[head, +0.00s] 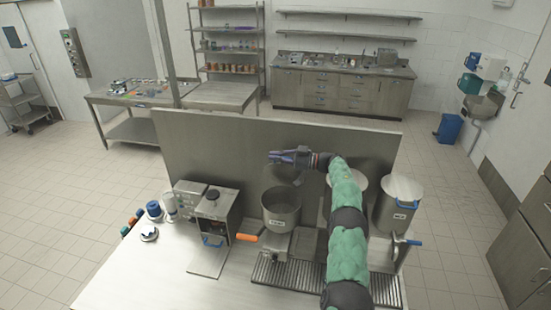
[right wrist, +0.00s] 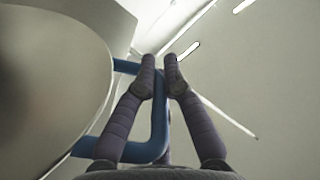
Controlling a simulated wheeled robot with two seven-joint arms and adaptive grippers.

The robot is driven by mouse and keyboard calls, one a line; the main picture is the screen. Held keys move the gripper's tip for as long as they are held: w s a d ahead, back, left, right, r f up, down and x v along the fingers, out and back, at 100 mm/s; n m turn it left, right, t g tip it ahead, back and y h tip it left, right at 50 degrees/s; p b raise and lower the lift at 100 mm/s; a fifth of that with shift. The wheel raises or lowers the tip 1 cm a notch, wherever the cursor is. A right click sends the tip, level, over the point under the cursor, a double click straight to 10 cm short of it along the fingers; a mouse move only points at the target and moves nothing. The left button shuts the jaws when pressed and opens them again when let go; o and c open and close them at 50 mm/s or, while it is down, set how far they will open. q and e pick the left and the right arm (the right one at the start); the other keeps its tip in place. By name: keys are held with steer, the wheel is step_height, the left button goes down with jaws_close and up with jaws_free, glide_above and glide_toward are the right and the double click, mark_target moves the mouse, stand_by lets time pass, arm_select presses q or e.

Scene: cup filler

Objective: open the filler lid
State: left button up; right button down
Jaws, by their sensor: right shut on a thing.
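The cup filler's grey metal pot (head: 281,216) stands on the counter in the head view, and its round top looks uncovered. The grey lid (head: 286,176) looks raised and tilted up behind the pot, partly hidden below my right gripper (head: 274,157). In the right wrist view the lid's round face (right wrist: 45,75) fills the left side. A blue bar handle (right wrist: 159,120) joins it and runs between the fingers of my right gripper (right wrist: 160,75). The fingertips are shut on the handle. My left gripper is not in view.
A steel panel (head: 215,140) stands behind the counter. A pot with blue handles (head: 397,212) stands at the right. A small machine (head: 213,210) and an orange handle (head: 246,238) are left of the filler. The counter's front left (head: 145,285) is clear.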

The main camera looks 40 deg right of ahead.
steer(key=shift+w+d+r, duration=0.15)
steer(key=shift+w+d, duration=0.05)
steer(key=shift+d, duration=0.1)
steer(key=shift+w+d+m+p, duration=0.1)
steer(key=shift+d+m+p, duration=0.05)
steer(key=shift+m+p, duration=0.2)
stand_by(0.3)
steer(key=c, duration=1.3)
jaws_free()
steer(key=shift+v, duration=3.7)
steer(key=shift+r, duration=0.15)
